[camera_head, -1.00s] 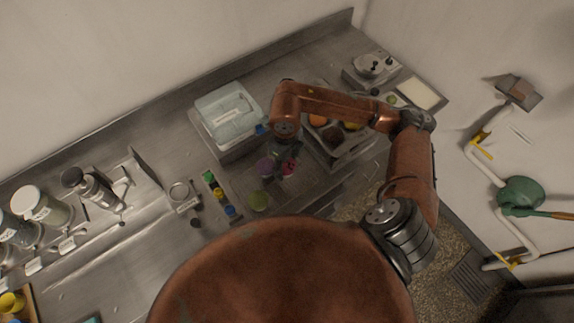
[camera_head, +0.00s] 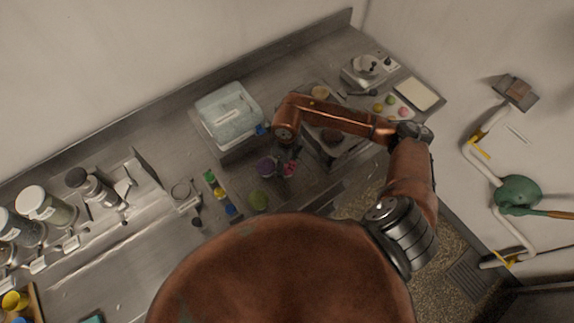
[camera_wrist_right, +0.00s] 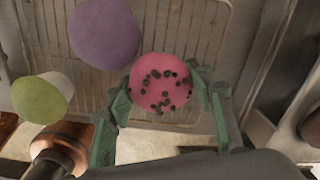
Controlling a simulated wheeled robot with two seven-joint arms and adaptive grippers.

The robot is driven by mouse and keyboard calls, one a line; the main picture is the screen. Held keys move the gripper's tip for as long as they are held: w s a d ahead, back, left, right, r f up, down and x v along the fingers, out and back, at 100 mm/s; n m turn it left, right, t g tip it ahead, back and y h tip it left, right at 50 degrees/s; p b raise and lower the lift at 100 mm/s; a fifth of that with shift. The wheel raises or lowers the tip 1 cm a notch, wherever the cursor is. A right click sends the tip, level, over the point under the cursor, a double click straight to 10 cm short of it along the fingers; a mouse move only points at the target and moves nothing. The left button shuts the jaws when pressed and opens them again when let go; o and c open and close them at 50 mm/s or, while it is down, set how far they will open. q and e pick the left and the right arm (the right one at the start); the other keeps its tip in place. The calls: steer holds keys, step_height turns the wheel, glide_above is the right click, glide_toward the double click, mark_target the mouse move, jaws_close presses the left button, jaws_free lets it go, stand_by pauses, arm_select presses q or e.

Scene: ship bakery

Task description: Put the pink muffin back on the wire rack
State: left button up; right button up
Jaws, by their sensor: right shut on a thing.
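The pink muffin (camera_wrist_right: 160,84), with dark specks on top, is between the two green fingers of my right gripper (camera_wrist_right: 162,98), which is shut on it. The wire rack (camera_wrist_right: 185,28) lies under the muffin in the wrist view. I cannot tell whether the muffin touches the rack. A purple muffin (camera_wrist_right: 104,34) is close beside it, and a green muffin (camera_wrist_right: 40,98) is at the left. My left gripper is not in view.
A lidded clear bin (camera_head: 228,116) stands behind the rack. Small coloured bottles (camera_head: 219,192) stand to its left. A scale (camera_head: 368,68) and a white board (camera_head: 415,94) are at the back right. Large jars (camera_head: 45,205) stand at the far left.

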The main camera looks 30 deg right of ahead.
steer(key=o, duration=0.9)
steer(key=shift+f, duration=0.1)
steer(key=shift+c, duration=0.2)
steer(key=shift+r, duration=0.2)
step_height(320, 180, up, 12)
steer(key=b, duration=0.1)
steer(key=shift+b, duration=0.3)
